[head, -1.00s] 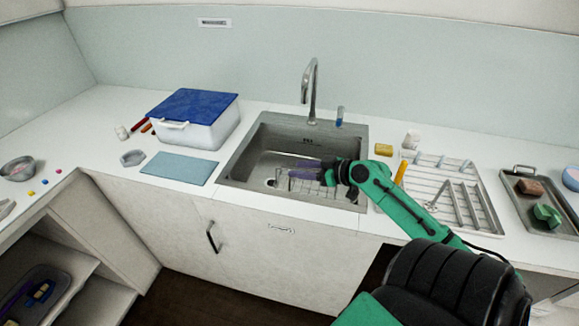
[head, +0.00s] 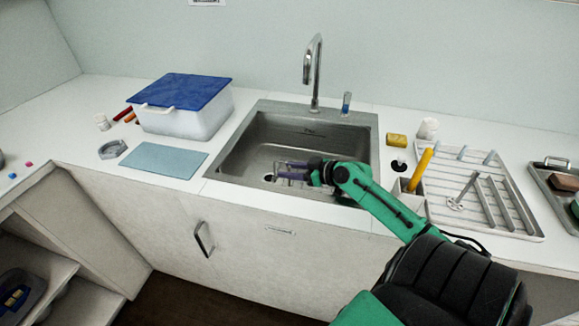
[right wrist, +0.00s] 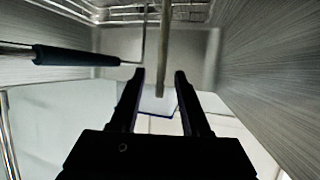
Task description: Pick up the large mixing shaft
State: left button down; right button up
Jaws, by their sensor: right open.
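My right gripper (head: 287,171) reaches into the steel sink (head: 222,175), its two fingers open and pointing left. In the right wrist view a pale straight rod (right wrist: 164,45) runs down to between my open fingers (right wrist: 158,78), not visibly gripped; it may be the large mixing shaft, but I cannot be sure. A thin rod with a dark blue sleeve (right wrist: 75,57) lies to its left. In the head view a metal shaft with a round foot (head: 464,192) leans on the drying rack. My left gripper is not in view.
The tap (head: 314,75) rises behind the sink. A yellow stick (head: 421,168) stands in a holder on the right, beside the drying rack (head: 500,233). A blue-lidded tub (head: 185,115) and a light blue mat (head: 165,160) are on the left. Wire bars (right wrist: 125,12) show in the sink.

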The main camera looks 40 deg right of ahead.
jog(key=x, duration=0.3)
jog(key=shift+w+f, duration=0.15)
jog(key=shift+w, duration=0.1)
jog(key=shift+s, duration=0.1)
grip_shut()
dwell(1.0)
